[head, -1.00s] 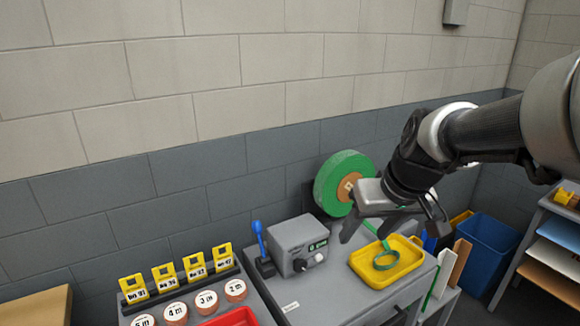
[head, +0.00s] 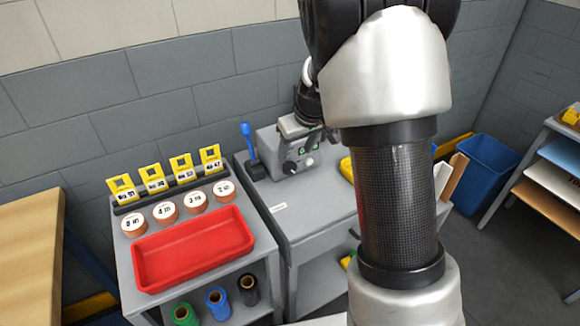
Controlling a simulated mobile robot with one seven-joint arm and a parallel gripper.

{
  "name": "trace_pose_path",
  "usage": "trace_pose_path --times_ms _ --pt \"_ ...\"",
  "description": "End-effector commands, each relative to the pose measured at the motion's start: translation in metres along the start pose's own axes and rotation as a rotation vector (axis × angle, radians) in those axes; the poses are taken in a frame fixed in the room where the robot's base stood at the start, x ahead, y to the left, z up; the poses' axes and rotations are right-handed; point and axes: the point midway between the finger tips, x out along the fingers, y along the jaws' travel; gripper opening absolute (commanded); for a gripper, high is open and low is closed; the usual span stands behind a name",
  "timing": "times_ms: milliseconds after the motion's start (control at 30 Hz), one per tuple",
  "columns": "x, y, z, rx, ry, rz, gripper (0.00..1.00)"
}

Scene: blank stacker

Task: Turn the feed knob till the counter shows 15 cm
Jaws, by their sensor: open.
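The grey feeder box (head: 268,150) stands on the grey bench, with the dark feed knob (head: 290,167) low on its front face. The counter display (head: 303,150) shows small green digits, too small to read and partly covered by my gripper. My gripper (head: 305,138) is open, right over the box's upper front, above the knob. I cannot tell whether it touches the box. Only the left edge of the yellow tray (head: 346,169) shows beside my arm.
A blue-handled lever (head: 246,132) stands just left of the box. Further left are a red tray (head: 190,250), several round labelled discs (head: 195,202) and yellow tags (head: 182,168). A blue bin (head: 480,165) is at the right. The bench top before the box is clear.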

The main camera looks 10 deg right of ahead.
Motion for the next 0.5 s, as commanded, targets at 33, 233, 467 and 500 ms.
trace_pose_path --times_ms 33,233,467,500 --pt "0.014 0.0 0.002 0.001 -0.004 -0.001 0.55" --pt "0.055 0.0 0.002 0.0 -0.003 -0.001 0.55" --pt "0.083 0.0 0.001 0.001 -0.001 0.0 0.55" --pt "0.086 0.0 0.0 0.001 -0.001 0.0 0.55"
